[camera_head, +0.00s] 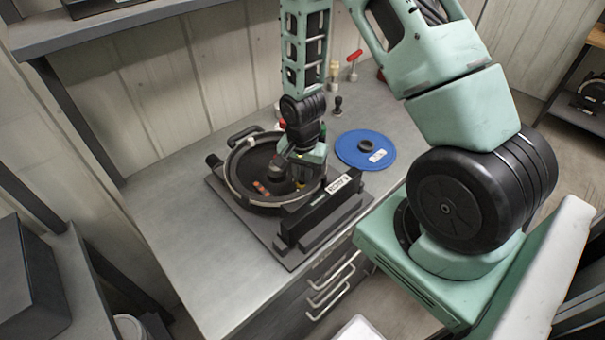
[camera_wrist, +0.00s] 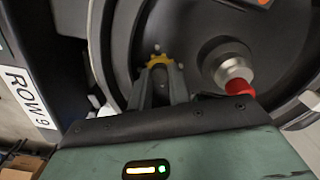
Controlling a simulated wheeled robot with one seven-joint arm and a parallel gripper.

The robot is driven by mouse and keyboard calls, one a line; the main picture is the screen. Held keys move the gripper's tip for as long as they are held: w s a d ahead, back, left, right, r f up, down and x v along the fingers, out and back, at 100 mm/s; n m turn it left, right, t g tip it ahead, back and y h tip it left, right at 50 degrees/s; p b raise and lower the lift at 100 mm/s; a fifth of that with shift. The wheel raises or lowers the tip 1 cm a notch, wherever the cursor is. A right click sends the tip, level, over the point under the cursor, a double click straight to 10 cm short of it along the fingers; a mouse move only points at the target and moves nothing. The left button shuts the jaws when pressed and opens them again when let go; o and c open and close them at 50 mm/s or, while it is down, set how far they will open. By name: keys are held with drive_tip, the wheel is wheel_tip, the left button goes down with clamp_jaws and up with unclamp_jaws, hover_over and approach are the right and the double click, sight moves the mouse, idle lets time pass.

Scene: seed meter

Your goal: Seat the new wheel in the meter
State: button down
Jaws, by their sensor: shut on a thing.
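The meter (camera_head: 232,180) is a round black open housing lying on a dark base plate on the bench. My gripper (camera_wrist: 161,76) reaches down into its right part in the head view, where my arm hides the fingertips. In the wrist view the fingers are shut on a small yellow toothed wheel (camera_wrist: 158,60), mostly hidden by the fingertips. The wheel is over the inside of the meter (camera_wrist: 205,20), close to its wall. I cannot tell whether it touches the meter. A metal hub with a red tip (camera_wrist: 240,86) stands to the right of the fingers.
A blue disc (camera_head: 352,143) with a black ring on it lies right of the meter. A black bar with a white label (camera_head: 338,184) stands along the near right side. Red-handled tools (camera_head: 354,62) stand behind. Bare bench (camera_head: 172,225) lies to the left.

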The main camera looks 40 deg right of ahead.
idle(0.4)
drive_tip(key=c, duration=1.2)
unclamp_jaws()
drive_tip(key=shift+f, duration=0.1)
drive_tip(key=shift+c, duration=0.2)
drive_tip(key=shift+c, duration=0.4)
drive_tip(key=shift+s+r+p, duration=0.1)
drive_tip(key=shift+r+p, duration=0.5)
drive_tip(key=shift+r, duration=0.2)
wheel_tip(320, 180, up, 8)
drive_tip(key=p, duration=0.6)
